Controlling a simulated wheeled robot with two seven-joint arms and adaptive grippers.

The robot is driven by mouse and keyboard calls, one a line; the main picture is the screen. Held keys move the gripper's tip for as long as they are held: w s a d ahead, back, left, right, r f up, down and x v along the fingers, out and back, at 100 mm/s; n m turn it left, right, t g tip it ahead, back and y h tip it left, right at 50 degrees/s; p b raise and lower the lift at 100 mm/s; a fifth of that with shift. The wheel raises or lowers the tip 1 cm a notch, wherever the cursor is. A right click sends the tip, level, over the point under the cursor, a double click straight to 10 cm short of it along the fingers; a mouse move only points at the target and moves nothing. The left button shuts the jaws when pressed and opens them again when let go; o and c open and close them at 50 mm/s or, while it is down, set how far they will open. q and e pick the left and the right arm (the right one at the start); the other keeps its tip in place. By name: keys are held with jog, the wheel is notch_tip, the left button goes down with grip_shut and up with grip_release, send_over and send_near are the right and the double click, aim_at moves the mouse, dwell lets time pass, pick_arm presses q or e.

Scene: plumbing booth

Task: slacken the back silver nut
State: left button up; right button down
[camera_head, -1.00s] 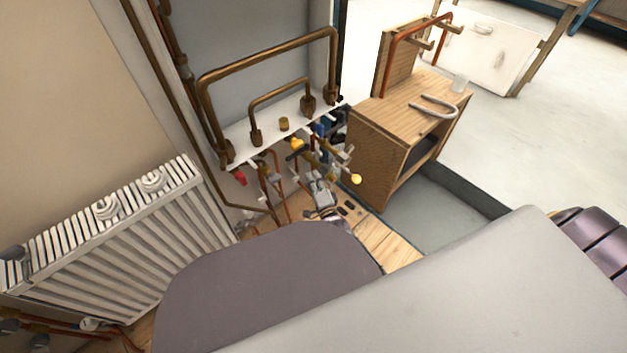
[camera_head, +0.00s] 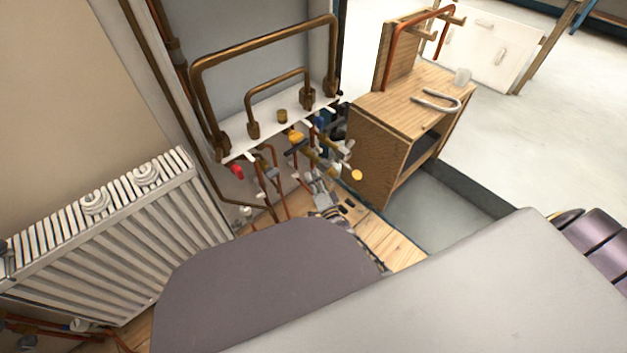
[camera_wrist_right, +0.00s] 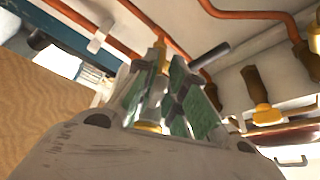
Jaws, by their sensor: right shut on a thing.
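My right gripper (camera_head: 318,184) is low among the pipes and valves below the white shelf, seen small and partly hidden by my own arm in the head view. In the right wrist view its green-padded fingers (camera_wrist_right: 168,95) are closed around a small silver nut (camera_wrist_right: 153,88) on a fitting with brass parts. The fingers hide most of the nut, and I cannot tell from the picture whether it is the back one. My left gripper is not in view.
A wooden cabinet (camera_head: 375,150) stands close to the right of the pipework. A white radiator (camera_head: 120,235) is at the left. Brass pipe loops (camera_head: 262,50) rise above the white shelf (camera_head: 238,146). A grey U-shaped pipe (camera_head: 436,104) lies on the cabinet.

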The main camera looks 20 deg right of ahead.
jog(key=shift+d+f+n+b, duration=0.2)
jog(key=shift+f+n+b, duration=0.25)
jog(key=shift+n, duration=0.35)
jog(key=shift+t+y, duration=0.3)
jog(key=shift+y, duration=0.1)
jog(key=shift+n, duration=0.3)
jog(key=c, duration=1.5)
grip_release()
jog(key=shift+o, duration=0.2)
jog(key=shift+w, duration=0.1)
jog(key=shift+r, duration=0.15)
